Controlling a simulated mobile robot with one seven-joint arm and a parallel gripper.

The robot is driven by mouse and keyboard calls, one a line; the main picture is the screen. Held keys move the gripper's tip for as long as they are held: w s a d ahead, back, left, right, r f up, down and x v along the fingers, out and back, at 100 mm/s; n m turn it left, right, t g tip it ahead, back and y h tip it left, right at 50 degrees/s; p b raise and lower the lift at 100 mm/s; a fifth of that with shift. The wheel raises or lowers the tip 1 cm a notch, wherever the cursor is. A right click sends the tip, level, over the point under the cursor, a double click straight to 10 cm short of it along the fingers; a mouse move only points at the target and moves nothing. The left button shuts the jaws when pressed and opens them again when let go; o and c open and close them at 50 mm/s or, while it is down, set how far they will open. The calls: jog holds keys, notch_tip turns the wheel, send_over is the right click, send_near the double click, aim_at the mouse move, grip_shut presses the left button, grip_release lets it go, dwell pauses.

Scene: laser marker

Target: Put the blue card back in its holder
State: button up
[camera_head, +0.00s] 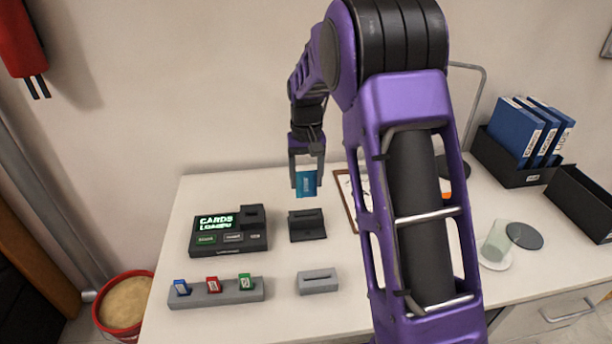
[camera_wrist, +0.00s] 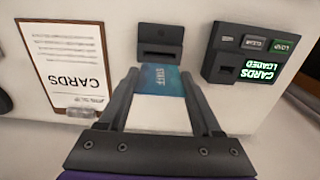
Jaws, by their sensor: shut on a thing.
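My gripper (camera_head: 306,173) is shut on a blue card (camera_head: 306,186), which hangs below the fingers, upright, above the table. A light grey holder (camera_head: 318,284) with one empty slot stands nearer the front edge. The card appears clear of both slots.
A black device (camera_head: 229,241) shows "CARDS LOADED". A grey rack (camera_head: 225,296) holds small blue, red and green pieces. A clipboard (camera_wrist: 22,60) lies beside the black block. A glass (camera_head: 496,240), binders (camera_head: 523,135) and a black bin (camera_head: 580,203) stand right.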

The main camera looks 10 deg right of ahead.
jog(key=s+f+p, duration=0.1)
jog(key=s+f, duration=0.2)
jog(key=s, duration=1.5)
jog(key=f+b, duration=0.2)
jog(key=f, duration=0.1)
jog(key=f+b, duration=0.2)
jog(key=shift+s+a, duration=0.1)
jog(key=shift+a, duration=0.2)
jog(key=shift+f+b, duration=0.3)
jog(key=shift+f, duration=0.15)
jog(key=shift+f, duration=0.9)
dwell(0.9)
jog(key=o, duration=1.6)
jog(key=shift+c, duration=0.2)
jog(key=shift+r, duration=0.1)
